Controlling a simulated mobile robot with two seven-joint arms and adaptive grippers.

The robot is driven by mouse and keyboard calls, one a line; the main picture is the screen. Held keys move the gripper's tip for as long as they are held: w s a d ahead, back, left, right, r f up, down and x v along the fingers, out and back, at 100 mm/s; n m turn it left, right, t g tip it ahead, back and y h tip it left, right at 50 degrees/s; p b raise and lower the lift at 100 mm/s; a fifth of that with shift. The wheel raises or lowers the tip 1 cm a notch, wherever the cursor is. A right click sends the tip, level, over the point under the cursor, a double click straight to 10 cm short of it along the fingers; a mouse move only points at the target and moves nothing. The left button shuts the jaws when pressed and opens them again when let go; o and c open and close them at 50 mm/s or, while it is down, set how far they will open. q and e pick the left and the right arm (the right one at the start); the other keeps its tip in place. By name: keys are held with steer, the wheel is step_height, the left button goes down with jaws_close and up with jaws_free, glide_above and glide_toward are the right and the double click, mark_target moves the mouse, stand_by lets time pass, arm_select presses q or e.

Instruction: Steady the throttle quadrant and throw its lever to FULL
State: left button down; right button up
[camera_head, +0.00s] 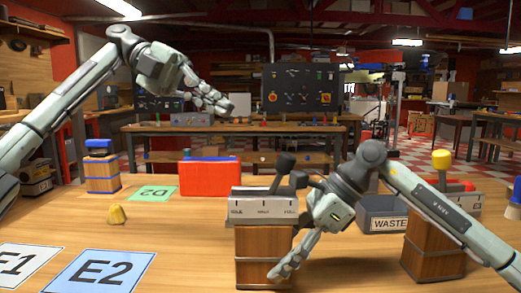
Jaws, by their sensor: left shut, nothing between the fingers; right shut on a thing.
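My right gripper (282,270) reaches down from the right and is shut at the stand's lower right side. The exact contact between its fingers and the stand is hard to see. My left gripper (226,106) is shut and empty, raised above the table, up and left of the lever. My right arm covers the area just right of the box.
A red case (209,177) stands behind the box. A WASTE bin (388,213) and another wooden stand (431,253) are at right.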

arm_select(q)
steer(key=w+a+f+h, duration=0.1)
steer(key=a+f, duration=0.1)
steer(key=a, duration=0.2)
glide_toward(276, 181)
steer(key=d, duration=0.6)
steer(key=shift+s+d+r, duration=0.1)
steer(key=shift+s+r, duration=0.2)
steer(key=shift+s, duration=0.1)
